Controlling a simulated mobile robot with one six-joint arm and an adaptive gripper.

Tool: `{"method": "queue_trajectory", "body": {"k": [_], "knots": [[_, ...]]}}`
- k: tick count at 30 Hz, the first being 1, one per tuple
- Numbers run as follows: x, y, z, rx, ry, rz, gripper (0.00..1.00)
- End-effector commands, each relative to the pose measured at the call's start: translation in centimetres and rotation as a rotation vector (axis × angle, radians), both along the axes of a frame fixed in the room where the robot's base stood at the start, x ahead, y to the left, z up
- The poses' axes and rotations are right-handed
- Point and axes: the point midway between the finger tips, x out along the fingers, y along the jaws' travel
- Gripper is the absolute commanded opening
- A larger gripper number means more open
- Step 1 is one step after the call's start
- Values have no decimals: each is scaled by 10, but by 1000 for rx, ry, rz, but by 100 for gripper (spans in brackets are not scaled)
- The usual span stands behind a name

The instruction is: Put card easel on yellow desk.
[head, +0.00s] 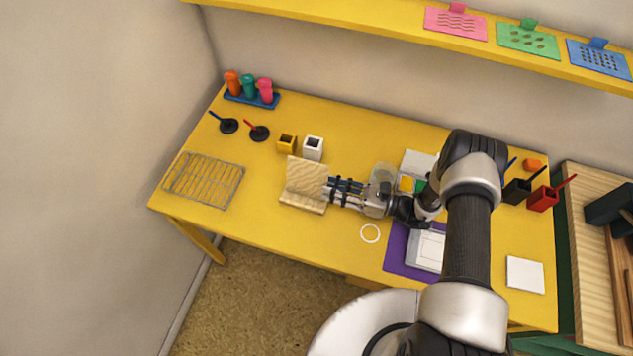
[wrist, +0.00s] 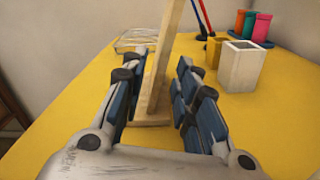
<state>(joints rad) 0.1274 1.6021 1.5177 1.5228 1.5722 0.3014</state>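The card easel (head: 306,181) is a light wooden stand with a leaning back panel and a low base ledge. It appears to stand upright on the yellow desk (head: 270,232), left of centre. My gripper (head: 331,189) reaches it from the right in the head view. In the wrist view my gripper (wrist: 156,85) has its blue-padded fingers spread, one on each side of the easel (wrist: 163,62). A narrow gap seems to show beside the panel; contact at the fingertips is hard to tell.
A white cup (head: 313,149) and a yellow cup (head: 287,144) stand just behind the easel. A wire rack (head: 204,181) lies to its left. A white ring (head: 370,234) and purple mat (head: 396,262) lie to the right. The desk in front of the easel is clear.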

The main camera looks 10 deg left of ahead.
Motion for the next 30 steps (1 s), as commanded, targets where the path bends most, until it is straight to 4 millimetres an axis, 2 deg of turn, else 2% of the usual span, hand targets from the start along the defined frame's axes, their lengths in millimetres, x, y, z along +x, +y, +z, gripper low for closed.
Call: {"method": "queue_trajectory", "body": {"k": [3, 9, 30], "knots": [[-1, -23, 0, 0, -1, -3, 28], [-3, -44, 0, 0, 0, 0, 28], [-4, -47, 0, 0, 0, 0, 28]]}}
